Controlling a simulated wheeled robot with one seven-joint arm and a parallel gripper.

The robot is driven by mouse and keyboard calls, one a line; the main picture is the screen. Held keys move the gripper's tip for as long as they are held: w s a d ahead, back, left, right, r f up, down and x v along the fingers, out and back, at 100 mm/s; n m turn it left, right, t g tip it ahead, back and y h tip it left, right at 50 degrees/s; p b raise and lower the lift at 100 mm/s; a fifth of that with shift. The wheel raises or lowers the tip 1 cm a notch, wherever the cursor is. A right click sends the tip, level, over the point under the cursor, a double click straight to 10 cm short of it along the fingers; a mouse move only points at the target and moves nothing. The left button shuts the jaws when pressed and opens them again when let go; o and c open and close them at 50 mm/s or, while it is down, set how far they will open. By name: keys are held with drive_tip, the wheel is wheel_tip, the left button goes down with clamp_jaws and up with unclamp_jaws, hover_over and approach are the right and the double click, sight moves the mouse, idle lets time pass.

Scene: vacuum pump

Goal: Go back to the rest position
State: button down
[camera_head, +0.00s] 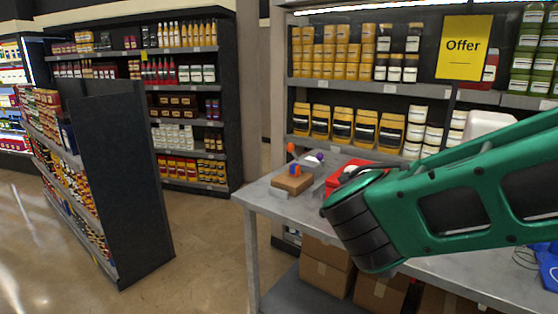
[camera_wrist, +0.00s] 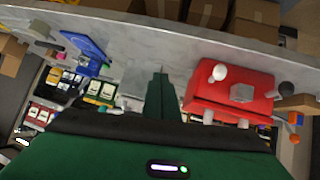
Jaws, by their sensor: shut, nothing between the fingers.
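My gripper (camera_wrist: 160,76) shows in the wrist view as a narrow dark green shape with its fingers together. It is shut and empty, in front of the grey table. A red block (camera_wrist: 215,75) with a white knob and a grey cube-like part is to its right in the picture, apart from it. In the head view my green arm reaches in from the right over the grey table (camera_head: 262,190) and hides part of the red block (camera_head: 336,178). The gripper itself does not show in the head view.
A wooden block (camera_head: 292,184) with orange and blue parts is near the table's left end. A blue tray (camera_wrist: 88,58) is left of the gripper in the wrist view. Cardboard boxes (camera_head: 326,252) are under the table.

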drive_tip(key=s+d+f+g+y, duration=0.3)
drive_tip(key=s+d+f+g, duration=0.25)
drive_tip(key=s+d, duration=0.55)
drive_tip(key=s+f+y, duration=0.1)
drive_tip(key=s+y, duration=0.1)
drive_tip(key=s, duration=0.3)
drive_tip(key=s+f+n+g+y, duration=0.1)
drive_tip(key=s+y, duration=0.2)
drive_tip(key=s, duration=0.2)
drive_tip(key=shift+d+f+n, duration=0.25)
drive_tip(key=shift+d+n, duration=0.05)
drive_tip(key=shift+d, duration=0.05)
drive_tip(key=shift+s, duration=0.1)
